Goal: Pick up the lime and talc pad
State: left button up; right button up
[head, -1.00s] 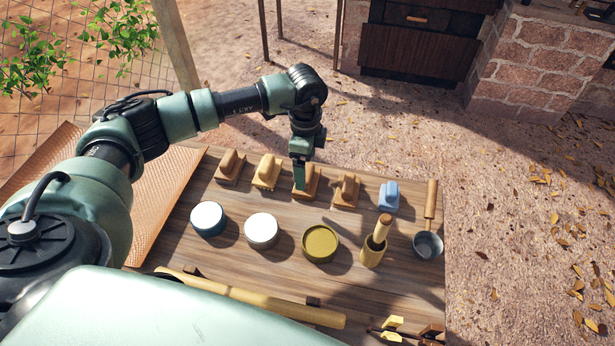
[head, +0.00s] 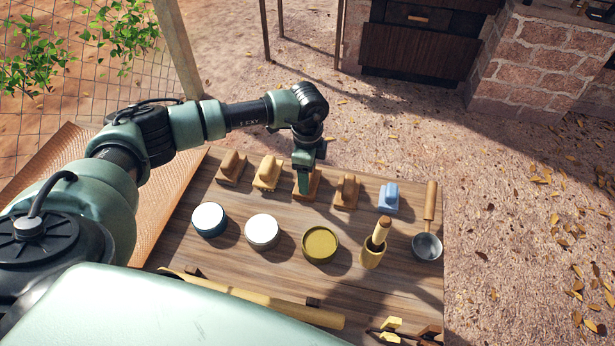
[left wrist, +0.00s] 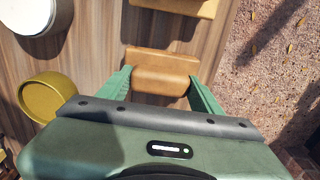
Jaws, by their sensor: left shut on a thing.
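Several handled pads stand in a row along the far side of the wooden table (head: 285,280). My left gripper (head: 305,186) points down at the middle one, a brown wooden pad (head: 314,188), and partly hides it. In the left wrist view this pad (left wrist: 165,62) lies between the two green fingers (left wrist: 160,82), which are shut on it. It looks level and at the table; I cannot tell if it is clear of the top. No label shows which pad is for lime and talc. My right gripper is not in view.
Tan pads (head: 231,167) and (head: 267,173) stand left of the held one; a brown pad (head: 346,191) and a blue pad (head: 388,198) stand right. Nearer are two white-topped tubs (head: 209,219), a mustard tub (head: 320,243), a wooden cup (head: 373,252) and a ladle (head: 427,246).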

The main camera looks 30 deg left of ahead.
pick_arm(q)
notch_tip(320, 180, up, 20)
jog(key=b, duration=0.3)
dwell(0.3)
